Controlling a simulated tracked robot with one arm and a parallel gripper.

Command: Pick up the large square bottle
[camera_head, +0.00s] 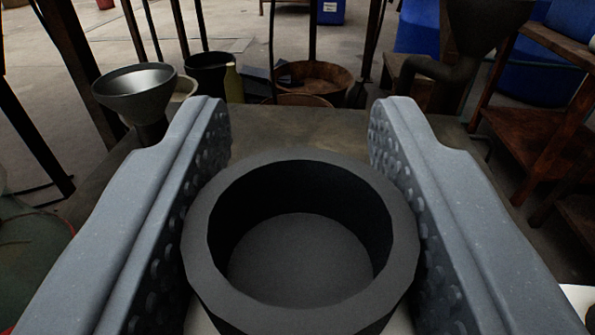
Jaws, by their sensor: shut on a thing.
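My gripper (302,120) has its two grey, dimpled fingers on either side of a dark grey round cap (300,172) with a deep hollow top. The fingers are shut on this cap, which I take as the top of the large square bottle. A little of a pale surface shows below the cap at the lower edge of the picture. The bottle's square body is hidden below the cap and fingers, so I cannot tell whether it stands on something or hangs clear.
A brown-grey tabletop (300,128) lies beyond the cap. At its far edge are a metal funnel (135,88), a dark pot (207,72) and a rusty round pan (315,78). A dark funnel with a bent pipe (460,68) and wooden shelving (530,110) stand right.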

